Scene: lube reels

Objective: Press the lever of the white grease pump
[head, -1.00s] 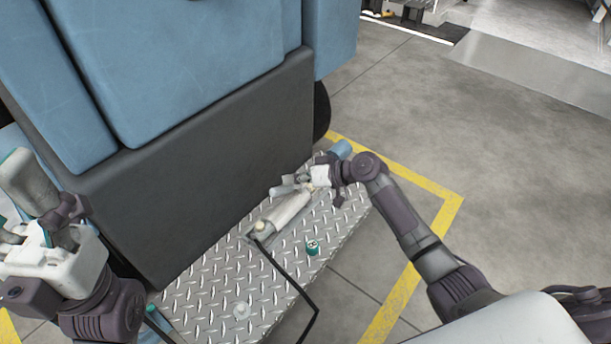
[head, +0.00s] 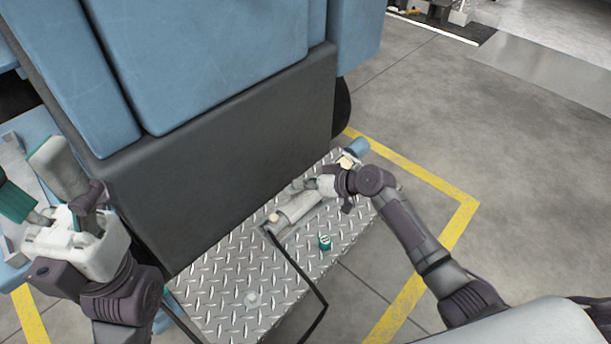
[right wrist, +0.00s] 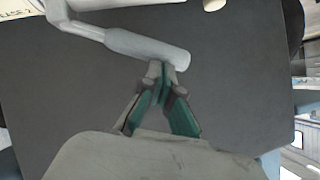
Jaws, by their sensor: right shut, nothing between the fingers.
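The white grease pump (head: 297,208) lies on the tread-plate platform, with a dark hose at its near end. Its lever shows in the right wrist view as a pale bent rod with a thicker cylindrical grip (right wrist: 145,47). My right gripper (right wrist: 163,70) is shut and empty, its tips at the lower edge of the grip near its right end; whether they touch it is unclear. In the head view my right gripper (head: 315,184) is over the pump's far end, and hides part of it. My left gripper (head: 35,180) is open and empty at the left, away from the pump.
The tread-plate platform (head: 225,285) also bears a small green-capped item (head: 325,242) and a small pale knob (head: 251,298). A large blue and dark grey machine (head: 250,120) stands right behind. Yellow floor lines (head: 450,235) and open floor lie to the right.

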